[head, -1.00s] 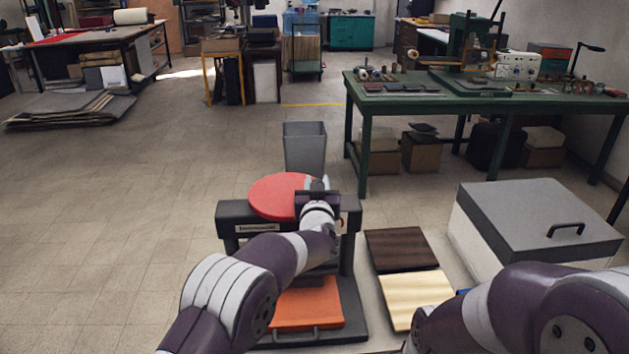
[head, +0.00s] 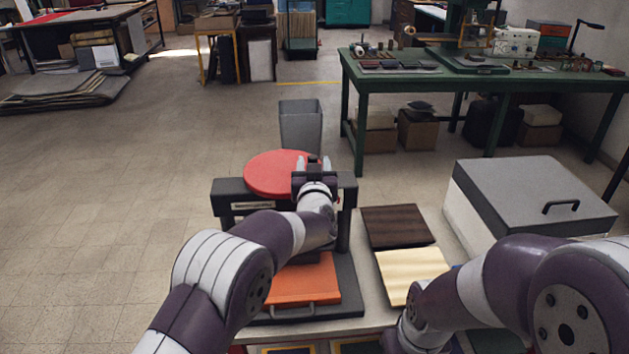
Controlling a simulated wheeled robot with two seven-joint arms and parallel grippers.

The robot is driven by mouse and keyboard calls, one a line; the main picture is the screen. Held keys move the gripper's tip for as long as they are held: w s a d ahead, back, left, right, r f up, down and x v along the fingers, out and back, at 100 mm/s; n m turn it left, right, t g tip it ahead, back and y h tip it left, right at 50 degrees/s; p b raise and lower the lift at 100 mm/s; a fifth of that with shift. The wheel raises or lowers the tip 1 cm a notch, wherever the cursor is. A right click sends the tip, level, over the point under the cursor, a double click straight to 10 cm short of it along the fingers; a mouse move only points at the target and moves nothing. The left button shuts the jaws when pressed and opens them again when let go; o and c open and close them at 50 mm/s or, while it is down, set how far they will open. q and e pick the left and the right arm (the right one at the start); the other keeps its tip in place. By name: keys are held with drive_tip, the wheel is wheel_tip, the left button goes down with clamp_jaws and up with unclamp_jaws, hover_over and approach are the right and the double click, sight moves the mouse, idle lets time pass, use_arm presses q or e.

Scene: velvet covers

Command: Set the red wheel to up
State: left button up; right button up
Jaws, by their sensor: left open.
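The red wheel (head: 270,173) is a flat disc on top of a dark press frame (head: 233,204) in the middle of the head view. My left gripper (head: 313,163) is at the wheel's right side, with its fingers pointing away from me and apart. The fingers overlap the wheel's right edge in the picture; I cannot tell whether they touch it. The left wrist hides part of the wheel's right side and the frame. My right arm comes in from the lower right, and its gripper is not visible.
An orange plate with a handle (head: 303,283) lies in the press base. A dark board (head: 396,226) and a pale board (head: 411,275) lie to its right. A grey-lidded box (head: 530,184) stands further right. A grey bin (head: 301,127) stands behind the press.

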use_arm(q)
drive_tip(key=s+b, duration=0.1)
drive_tip(key=s, duration=0.9)
drive_tip(key=shift+s+a, duration=0.3)
drive_tip(key=shift+s, duration=0.1)
drive_tip(key=s+d+f+m+g+h, duration=0.25)
drive_tip(key=s+f+g, duration=0.45)
drive_tip(key=f, duration=0.4)
drive_tip(key=s+a+f+g+p, duration=0.2)
drive_tip(key=s+a+f+g, duration=0.15)
drive_tip(key=s+a, duration=0.2)
drive_tip(key=s+a+r+n+g+y+p, duration=0.1)
drive_tip(key=s+a+r+g+y+p, duration=0.1)
drive_tip(key=s+a, duration=0.6)
drive_tip(key=s+a+r+n+g+y+p, duration=0.1)
drive_tip(key=s+a+g, duration=0.3)
drive_tip(key=s+a, duration=0.4)
drive_tip(key=a+r+n, duration=0.1)
drive_tip(key=a, duration=0.4)
drive_tip(key=shift+y+p, duration=0.35)
drive_tip(key=shift+p, duration=0.05)
